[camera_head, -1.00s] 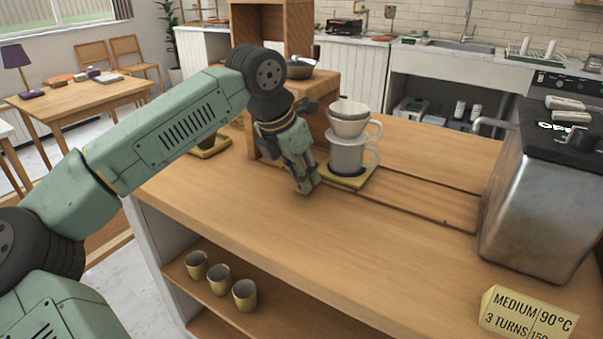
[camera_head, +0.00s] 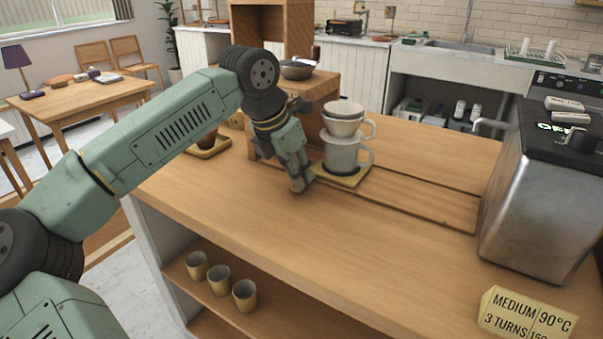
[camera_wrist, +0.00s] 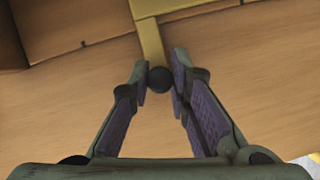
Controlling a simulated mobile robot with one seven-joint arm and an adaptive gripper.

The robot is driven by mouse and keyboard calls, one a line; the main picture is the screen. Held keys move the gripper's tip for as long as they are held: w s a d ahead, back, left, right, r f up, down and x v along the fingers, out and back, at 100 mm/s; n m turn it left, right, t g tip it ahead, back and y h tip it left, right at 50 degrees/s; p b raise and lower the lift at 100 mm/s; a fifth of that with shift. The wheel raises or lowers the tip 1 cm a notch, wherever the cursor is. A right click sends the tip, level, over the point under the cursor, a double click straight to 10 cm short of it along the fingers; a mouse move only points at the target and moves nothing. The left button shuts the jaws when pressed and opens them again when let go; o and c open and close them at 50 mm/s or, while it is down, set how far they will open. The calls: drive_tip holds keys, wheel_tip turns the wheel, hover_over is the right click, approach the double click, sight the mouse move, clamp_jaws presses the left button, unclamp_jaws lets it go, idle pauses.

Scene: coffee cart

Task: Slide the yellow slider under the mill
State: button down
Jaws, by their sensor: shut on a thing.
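The yellow slider (camera_head: 352,181) lies on the counter beside a wooden stand and carries a grey mug-like pot with a cone dripper (camera_head: 344,125) on top. In the wrist view, its yellow bar (camera_wrist: 151,42) ends in a black ball knob (camera_wrist: 160,79). My gripper (camera_head: 301,184) is low at the counter, left of the slider's plate, with its fingers closed around the knob in the wrist view. A wooden stand (camera_head: 322,88) with a bowl on top is behind the gripper; I cannot tell for sure whether it is the mill.
Shallow wooden tracks (camera_head: 425,197) run right from the slider towards a steel machine (camera_head: 535,190). Another yellow plate (camera_head: 222,146) with a brown item is left of the stand. Several cups stand on the shelf below.

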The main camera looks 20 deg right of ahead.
drive_tip(key=w+a+p, duration=0.1)
drive_tip(key=w+a, duration=0.1)
drive_tip(key=w, duration=0.1)
drive_tip(key=w+a+p, duration=0.1)
drive_tip(key=w+a, duration=0.2)
drive_tip(key=w+a+p, duration=0.1)
drive_tip(key=w+a, duration=0.1)
drive_tip(key=w, duration=0.1)
drive_tip(key=shift+w+a+r, duration=0.1)
drive_tip(key=shift+w+a, duration=0.15)
drive_tip(key=shift+w, duration=0.1)
drive_tip(key=c, duration=1.6)
unclamp_jaws()
drive_tip(key=shift+o, duration=0.6)
drive_tip(key=v, duration=1.2)
